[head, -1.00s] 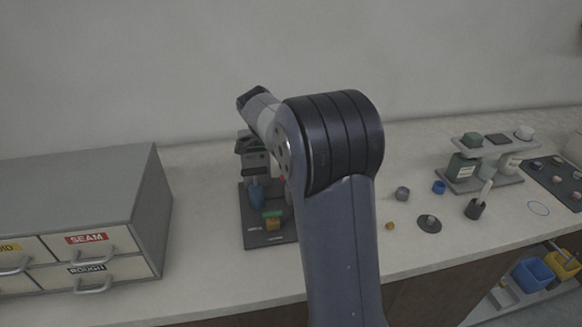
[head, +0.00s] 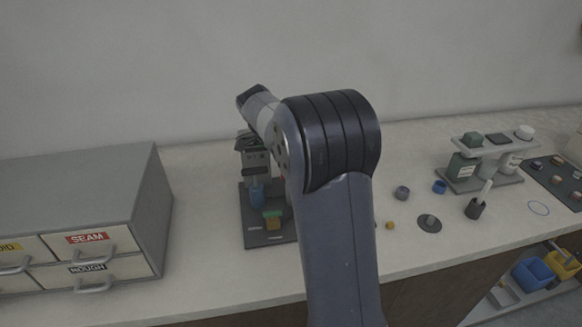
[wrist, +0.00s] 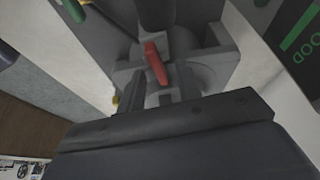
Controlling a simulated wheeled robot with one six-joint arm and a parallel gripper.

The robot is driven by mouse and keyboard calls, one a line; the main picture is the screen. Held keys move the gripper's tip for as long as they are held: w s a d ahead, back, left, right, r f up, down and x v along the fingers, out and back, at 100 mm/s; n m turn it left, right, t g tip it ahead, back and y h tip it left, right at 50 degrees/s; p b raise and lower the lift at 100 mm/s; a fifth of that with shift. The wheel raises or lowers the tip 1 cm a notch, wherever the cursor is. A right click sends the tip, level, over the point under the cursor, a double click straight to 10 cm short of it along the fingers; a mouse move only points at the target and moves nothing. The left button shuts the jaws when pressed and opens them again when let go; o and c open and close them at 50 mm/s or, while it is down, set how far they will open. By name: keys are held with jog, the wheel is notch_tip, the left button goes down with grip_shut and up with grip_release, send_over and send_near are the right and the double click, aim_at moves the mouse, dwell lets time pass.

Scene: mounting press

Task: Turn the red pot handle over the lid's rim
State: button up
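The red pot handle (wrist: 155,63) is a short bar standing slightly slanted over a grey round lid (wrist: 196,72) in the wrist view. Grey blocks of the pot's housing stand on both sides of it. My gripper (wrist: 158,92) reaches in from the bottom of the wrist view, close to the handle. Its dark body fills the lower part, and its fingers blend with the grey parts, so their spacing and any contact with the handle are unclear. In the head view my arm hides the handle and most of the press (head: 256,170).
The press's dark base plate (head: 255,238) carries a blue piece (head: 257,194) and a green-and-yellow piece (head: 272,219). A grey drawer cabinet (head: 80,190) stands at left. Small parts and a bottle rack (head: 485,178) lie to the right. A dark cylinder (wrist: 157,12) hangs above the handle.

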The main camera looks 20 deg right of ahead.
jog(key=shift+r, duration=0.1)
jog(key=v, duration=1)
jog(key=shift+a+r, duration=0.25)
jog(key=x, duration=1.1)
jog(key=shift+r, duration=0.15)
